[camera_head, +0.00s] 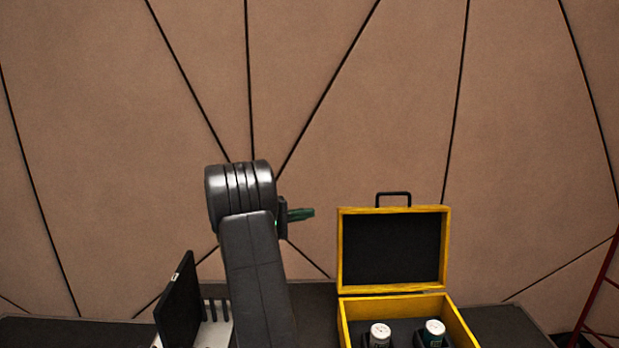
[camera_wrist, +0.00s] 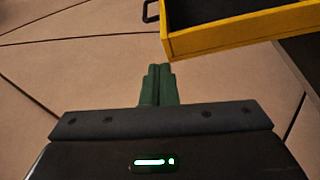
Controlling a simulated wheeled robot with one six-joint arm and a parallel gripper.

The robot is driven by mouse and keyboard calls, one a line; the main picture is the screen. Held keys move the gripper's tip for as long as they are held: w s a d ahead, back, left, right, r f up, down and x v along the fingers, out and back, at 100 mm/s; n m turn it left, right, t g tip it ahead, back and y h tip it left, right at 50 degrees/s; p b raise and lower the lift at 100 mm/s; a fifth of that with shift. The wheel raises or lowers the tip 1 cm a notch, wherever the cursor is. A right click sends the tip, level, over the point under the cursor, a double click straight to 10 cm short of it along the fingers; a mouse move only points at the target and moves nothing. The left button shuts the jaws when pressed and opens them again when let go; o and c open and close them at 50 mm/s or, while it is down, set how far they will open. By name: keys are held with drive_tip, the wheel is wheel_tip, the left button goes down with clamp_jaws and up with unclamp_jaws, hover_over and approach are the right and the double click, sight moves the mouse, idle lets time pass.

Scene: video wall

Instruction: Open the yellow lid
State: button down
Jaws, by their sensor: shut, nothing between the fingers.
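The yellow lid (camera_head: 343,250) stands upright and open at the back of the yellow box (camera_head: 461,326) in the head view. It has a dark inner panel and a black handle (camera_head: 394,194) on its top edge. In the wrist view the lid (camera_wrist: 235,34) shows at the upper right with its handle (camera_wrist: 150,12). My gripper (camera_head: 302,214) is left of the lid, apart from it, with green fingers. In the wrist view my gripper (camera_wrist: 159,70) has its fingers together with nothing between them.
Two containers with white caps, a left one (camera_head: 380,333) and a right one (camera_head: 434,331), sit inside the box. A red ladder-like frame (camera_head: 599,283) is at the far right. A brown panelled wall is behind.

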drive_tip(key=p+x, duration=0.1)
drive_tip(key=x, duration=0.6)
drive_tip(key=shift+d, duration=0.25)
